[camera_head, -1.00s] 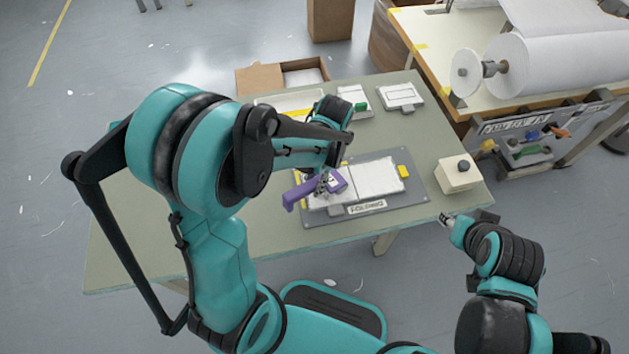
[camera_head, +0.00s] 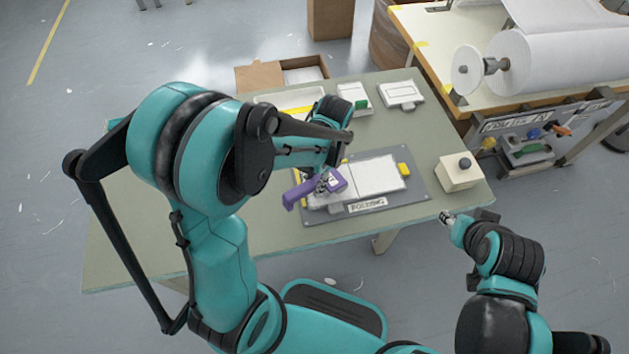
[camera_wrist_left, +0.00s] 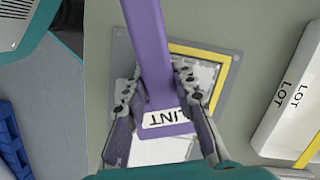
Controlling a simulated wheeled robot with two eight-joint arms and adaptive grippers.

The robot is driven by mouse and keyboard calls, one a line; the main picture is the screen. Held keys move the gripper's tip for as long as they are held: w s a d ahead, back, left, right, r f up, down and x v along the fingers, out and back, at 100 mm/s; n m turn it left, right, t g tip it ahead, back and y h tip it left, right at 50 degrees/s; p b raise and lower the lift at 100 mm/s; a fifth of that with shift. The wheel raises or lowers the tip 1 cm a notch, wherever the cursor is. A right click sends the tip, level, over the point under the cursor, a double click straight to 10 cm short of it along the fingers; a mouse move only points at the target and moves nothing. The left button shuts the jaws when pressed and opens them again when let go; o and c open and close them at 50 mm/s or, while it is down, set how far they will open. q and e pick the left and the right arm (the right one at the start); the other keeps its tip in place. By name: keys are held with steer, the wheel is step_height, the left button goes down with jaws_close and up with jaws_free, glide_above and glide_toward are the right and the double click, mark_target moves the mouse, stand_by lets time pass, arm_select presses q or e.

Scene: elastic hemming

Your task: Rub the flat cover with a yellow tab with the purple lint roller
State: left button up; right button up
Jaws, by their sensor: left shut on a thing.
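The flat white cover (camera_head: 375,177) lies on the grey folding mat (camera_head: 419,193), with its yellow tab (camera_head: 403,170) at the right end. My left gripper (camera_head: 325,184) is shut on the purple lint roller (camera_head: 301,193) over the left part of the cover. In the left wrist view the purple roller (camera_wrist_left: 150,45) with its "LINT" label runs between the fingers of the left gripper (camera_wrist_left: 160,110). Whether the roller touches the cover cannot be told. My right gripper (camera_head: 447,219) is off the table's front right edge, apart from the cover; its jaws are too small to judge.
A cream box with a black button (camera_head: 460,173) stands right of the mat. White trays (camera_head: 401,95) lie at the table's back, and an open cardboard box (camera_head: 260,78) is behind it. The table's left part (camera_head: 125,230) is bare.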

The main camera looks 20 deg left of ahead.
mark_target(307, 182)
arm_select(q)
steer(key=shift+o, duration=0.2)
steer(key=shift+b+x, duration=0.7)
steer(key=shift+x, duration=0.1)
steer(key=shift+w+d+r, duration=0.1)
steer(key=shift+w+r, duration=0.05)
steer(key=shift+c, duration=0.2)
stand_by(0.4)
steer(key=shift+s+a+f, duration=0.2)
steer(key=shift+s+a, duration=0.55)
steer(key=shift+a, duration=0.25)
steer(key=shift+s+a+r, duration=0.1)
steer(key=shift+s+a, duration=0.25)
steer(key=shift+a, duration=0.25)
steer(key=shift+s+a+r, duration=0.1)
steer(key=shift+s+a, duration=0.25)
steer(key=shift+a, duration=0.2)
steer(key=shift+w+d+f, duration=0.15)
steer(key=shift+w+d, duration=0.2)
steer(key=shift+d, duration=0.2)
steer(key=shift+w+d+f, duration=0.1)
steer(key=shift+w+d, duration=0.25)
steer(key=shift+d, duration=0.2)
